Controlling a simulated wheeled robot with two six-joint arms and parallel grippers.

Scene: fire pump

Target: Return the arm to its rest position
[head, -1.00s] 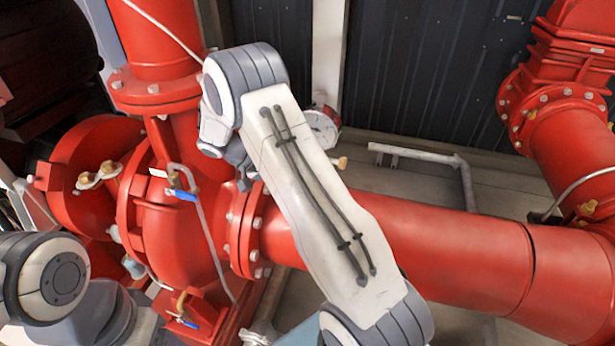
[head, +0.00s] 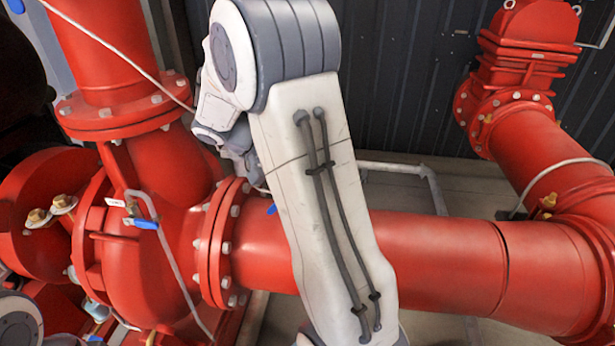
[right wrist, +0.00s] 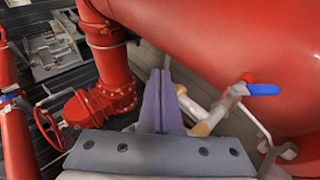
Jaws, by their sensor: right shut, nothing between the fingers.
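My right arm (head: 325,200), a white link with grey joints and two dark cables, rises through the middle of the head view in front of the red pump pipes. Its wrist (head: 232,145) hangs behind the upper joint, and the fingers cannot be made out there. In the right wrist view my right gripper (right wrist: 159,82) is shut and empty, its two grey-purple fingers pressed together. It points past the underside of a large red pipe. A grey joint of my left arm (head: 18,325) shows at the lower left; the left gripper is out of view.
A large red pipe (head: 440,250) runs across behind my right arm. A blue-handled valve (head: 145,222) sits on the pump body at left; another blue handle (right wrist: 262,89) is right of the gripper. A red handwheel (right wrist: 48,128) is at left. A dark corrugated wall (head: 410,90) stands behind.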

